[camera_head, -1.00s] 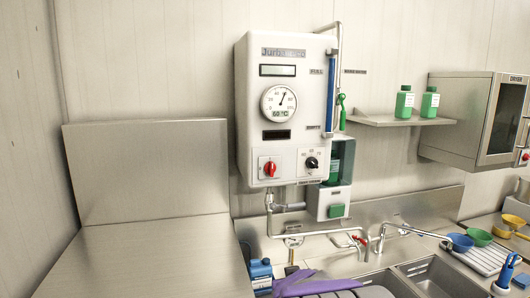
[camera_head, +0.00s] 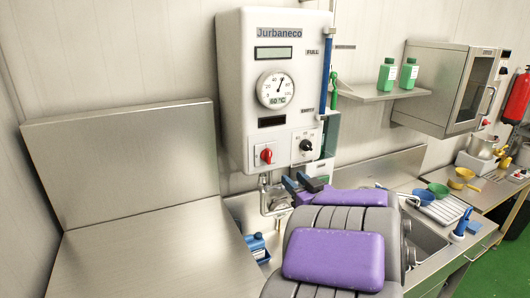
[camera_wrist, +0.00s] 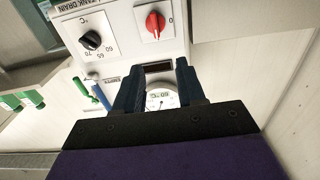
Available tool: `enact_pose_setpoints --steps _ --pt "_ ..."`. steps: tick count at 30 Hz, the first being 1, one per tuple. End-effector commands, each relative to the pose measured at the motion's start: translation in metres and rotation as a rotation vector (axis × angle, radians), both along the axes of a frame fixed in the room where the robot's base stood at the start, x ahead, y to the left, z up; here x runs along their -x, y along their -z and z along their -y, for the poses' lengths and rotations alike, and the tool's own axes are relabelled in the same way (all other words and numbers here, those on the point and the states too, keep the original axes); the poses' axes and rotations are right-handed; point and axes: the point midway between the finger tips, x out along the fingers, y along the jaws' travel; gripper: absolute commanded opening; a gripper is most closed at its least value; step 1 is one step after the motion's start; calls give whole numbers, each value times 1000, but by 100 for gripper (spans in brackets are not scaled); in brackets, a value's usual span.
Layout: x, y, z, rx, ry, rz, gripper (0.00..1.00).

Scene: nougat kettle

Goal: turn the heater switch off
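The white heater box (camera_head: 285,85) hangs on the wall with a dial, a black knob and a red switch. The red switch (camera_head: 267,155) sits at its lower left, its handle roughly upright. In the wrist view, where the box appears upside down, the red switch (camera_wrist: 154,24) has a "0" mark to its right. My gripper (camera_head: 303,182) is below and right of the switch, apart from it. In the wrist view my gripper (camera_wrist: 157,82) has its two dark fingers spread with a clear gap and nothing between them.
The black temperature knob (camera_head: 305,145) is just right of the red switch. Pipes run under the box. A steel counter (camera_head: 150,250) is at left, a sink (camera_head: 425,240) at right. A shelf (camera_head: 385,95) holds green bottles beside the dryer (camera_head: 445,85).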

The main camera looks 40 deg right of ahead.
Motion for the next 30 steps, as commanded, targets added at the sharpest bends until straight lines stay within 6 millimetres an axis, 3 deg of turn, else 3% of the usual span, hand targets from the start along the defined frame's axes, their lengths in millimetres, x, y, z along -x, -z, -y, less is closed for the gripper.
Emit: enact_pose_setpoints --steps 14,24,30 --pt "-80 -6 -8 17 -5 0 39" --pt "-135 -2 23 7 -2 -1 39" --pt "-154 0 35 2 2 -3 39"
